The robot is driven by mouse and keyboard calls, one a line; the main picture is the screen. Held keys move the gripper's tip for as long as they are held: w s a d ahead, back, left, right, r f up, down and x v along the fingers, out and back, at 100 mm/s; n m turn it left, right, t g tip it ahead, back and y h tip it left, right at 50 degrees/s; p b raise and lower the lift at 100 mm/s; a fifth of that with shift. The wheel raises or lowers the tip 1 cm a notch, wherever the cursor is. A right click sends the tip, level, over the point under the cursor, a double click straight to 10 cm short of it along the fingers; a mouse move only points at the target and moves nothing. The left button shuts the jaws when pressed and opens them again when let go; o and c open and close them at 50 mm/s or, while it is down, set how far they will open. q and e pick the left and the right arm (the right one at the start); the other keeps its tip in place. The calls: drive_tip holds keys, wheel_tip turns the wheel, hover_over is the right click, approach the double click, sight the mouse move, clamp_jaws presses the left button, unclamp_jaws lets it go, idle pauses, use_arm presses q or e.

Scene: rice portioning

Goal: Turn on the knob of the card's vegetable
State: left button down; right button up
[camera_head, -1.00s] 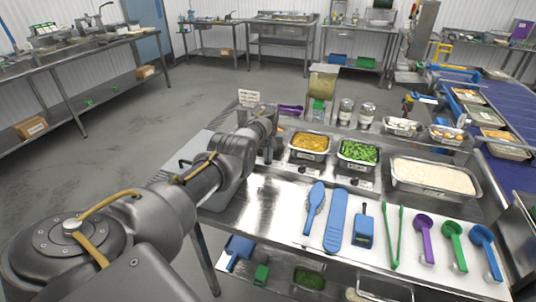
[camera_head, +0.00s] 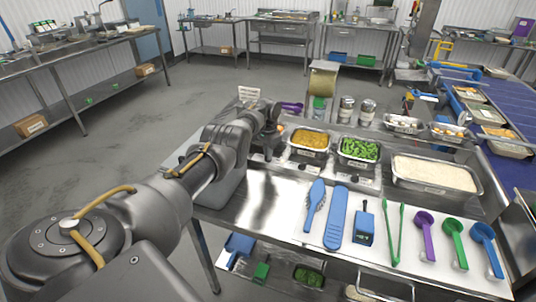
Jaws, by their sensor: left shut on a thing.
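A small printed card (camera_head: 249,94) stands upright at the back left of the counter; its text is too small to read. Steel pans stand in a row: one with yellow-orange food (camera_head: 309,141), one with green vegetable pieces (camera_head: 358,150). A pan at the left is mostly hidden behind my arm. Dark knobs sit on the front panel below the pans, one under the yellow pan (camera_head: 300,166) and one under the green pan (camera_head: 354,179). My left gripper (camera_head: 268,153) points down at the left end of this panel, shut on what appears to be the leftmost knob, largely hidden. My right gripper is not in view.
A large rice pan (camera_head: 476,190) stands at the right. Blue tools, green tongs (camera_head: 394,235), and purple, green and blue scoops lie on a white mat in front. Shakers (camera_head: 346,110) stand behind the pans. The counter's front left is clear.

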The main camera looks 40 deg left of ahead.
use_arm(q)
drive_tip(key=shift+m, duration=1)
drive_tip(key=shift+b, duration=0.3)
drive_tip(key=c, duration=1.5)
unclamp_jaws()
drive_tip(key=shift+c, duration=0.2)
drive_tip(key=shift+r, duration=0.4)
wheel_tip(320, 180, up, 10)
drive_tip(key=p, duration=0.1)
